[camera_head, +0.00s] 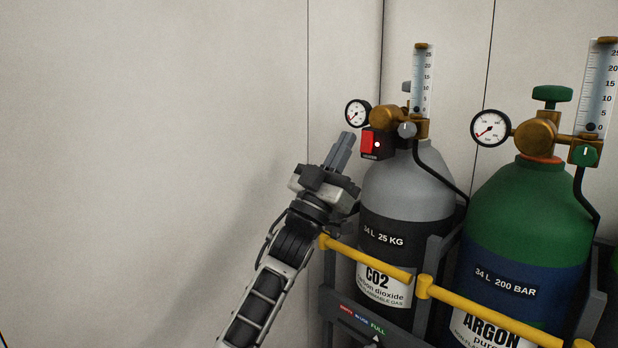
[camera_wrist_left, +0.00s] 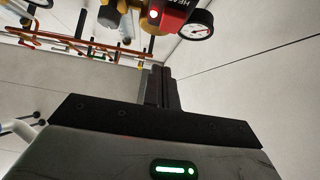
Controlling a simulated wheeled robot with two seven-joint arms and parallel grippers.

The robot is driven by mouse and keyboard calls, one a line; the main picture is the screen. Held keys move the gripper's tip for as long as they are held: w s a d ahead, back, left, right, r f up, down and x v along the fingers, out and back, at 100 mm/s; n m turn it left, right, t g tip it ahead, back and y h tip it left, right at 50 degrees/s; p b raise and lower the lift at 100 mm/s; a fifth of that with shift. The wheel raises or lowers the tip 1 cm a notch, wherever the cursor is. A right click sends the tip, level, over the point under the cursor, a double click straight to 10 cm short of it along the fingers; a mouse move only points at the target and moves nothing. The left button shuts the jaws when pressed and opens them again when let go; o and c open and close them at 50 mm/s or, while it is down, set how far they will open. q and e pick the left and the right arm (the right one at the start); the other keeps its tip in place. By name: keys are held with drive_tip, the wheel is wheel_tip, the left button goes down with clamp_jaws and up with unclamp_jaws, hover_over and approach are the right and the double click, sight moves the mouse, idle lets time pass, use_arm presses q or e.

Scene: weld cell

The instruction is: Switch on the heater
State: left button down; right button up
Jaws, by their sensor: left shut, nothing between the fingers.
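The heater (camera_head: 375,143) is a small dark box with a red rocker switch and a lit red lamp, mounted on the brass regulator of the grey CO2 cylinder (camera_head: 408,185). In the left wrist view the heater (camera_wrist_left: 170,14) shows at the top, its lamp glowing. My left gripper (camera_head: 346,143) is shut and empty, just left of and slightly below the heater, with a small gap in the picture. Its fingers (camera_wrist_left: 160,88) are together in the left wrist view. I cannot tell whether the switch is touched. My right gripper is not in view.
A round gauge (camera_head: 357,113) sits just above my left fingertips. A flow tube (camera_head: 422,80) rises behind the heater. A green argon cylinder (camera_head: 524,215) stands to the right. A yellow rail (camera_head: 370,257) crosses in front of the cylinders. The left side is bare wall.

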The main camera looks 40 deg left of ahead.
use_arm(q)
drive_tip(key=s+r+b+v, duration=0.1)
drive_tip(key=b+v, duration=0.1)
drive_tip(key=v, duration=0.7)
drive_tip(key=shift+s, duration=0.5)
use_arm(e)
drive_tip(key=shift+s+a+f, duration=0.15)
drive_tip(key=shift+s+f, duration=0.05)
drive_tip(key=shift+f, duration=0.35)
use_arm(q)
drive_tip(key=shift+f, duration=0.15)
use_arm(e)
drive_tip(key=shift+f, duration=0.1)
